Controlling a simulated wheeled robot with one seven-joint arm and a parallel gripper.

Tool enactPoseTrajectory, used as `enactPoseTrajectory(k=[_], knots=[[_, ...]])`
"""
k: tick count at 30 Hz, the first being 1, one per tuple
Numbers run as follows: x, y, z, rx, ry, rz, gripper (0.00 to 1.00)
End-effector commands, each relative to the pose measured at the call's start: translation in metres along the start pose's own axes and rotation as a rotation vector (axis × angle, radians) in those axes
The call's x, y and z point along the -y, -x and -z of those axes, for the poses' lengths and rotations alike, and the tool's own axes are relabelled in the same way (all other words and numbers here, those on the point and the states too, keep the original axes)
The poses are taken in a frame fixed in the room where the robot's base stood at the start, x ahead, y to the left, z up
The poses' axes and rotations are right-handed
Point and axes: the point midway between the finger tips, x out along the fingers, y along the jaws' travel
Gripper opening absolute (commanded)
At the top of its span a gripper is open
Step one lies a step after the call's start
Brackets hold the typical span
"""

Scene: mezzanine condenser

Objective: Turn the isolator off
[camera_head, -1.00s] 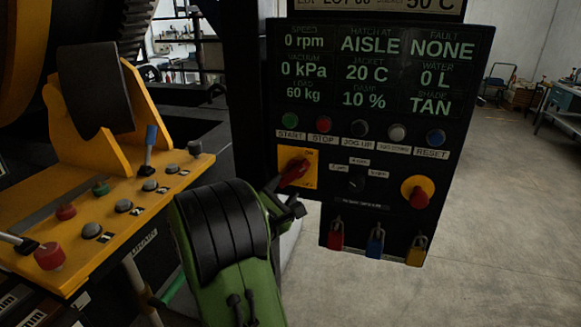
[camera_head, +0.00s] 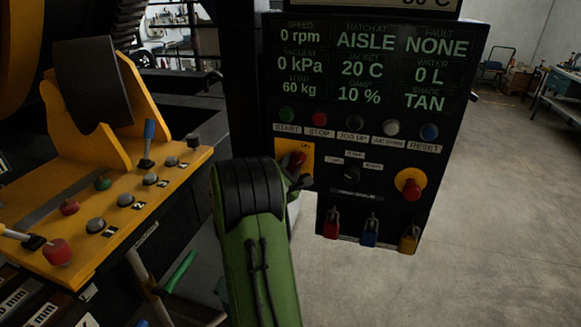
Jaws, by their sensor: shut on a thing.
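The isolator is a red rotary handle (camera_head: 297,160) on a yellow square plate (camera_head: 281,150), at the left of the black control panel (camera_head: 340,215). My gripper (camera_head: 298,180) is at the handle's lower end and shut on it. My green and black arm comes up from the bottom and hides the plate's lower left part. The visible part of the handle stands nearly upright. The jaws are small and dark here, so their exact contact is hard to see.
Right of the isolator are a small black selector (camera_head: 353,172) and a red emergency knob (camera_head: 411,188) on yellow. Buttons run above, and red, blue and yellow padlocks (camera_head: 369,232) hang below. A yellow lever console (camera_head: 120,205) stands left.

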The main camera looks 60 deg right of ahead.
Motion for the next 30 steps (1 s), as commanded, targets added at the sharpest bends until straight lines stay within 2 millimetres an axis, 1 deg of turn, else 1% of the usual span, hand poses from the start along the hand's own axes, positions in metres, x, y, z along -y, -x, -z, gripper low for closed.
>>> enactPoseTrajectory(k=[8, 14, 20, 30], knots=[[0.0019, 0.0002, 0.0011, -0.002, -0.018, 0.004, 0.00], [0.0023, 0.0005, 0.0025, -0.003, -0.101, 0.003, 0.00], [0.0028, 0.0005, 0.0028, -0.001, -0.255, 0.002, 0.00], [0.0036, 0.0006, 0.0039, -0.001, -0.578, 0.003, 0.00]])
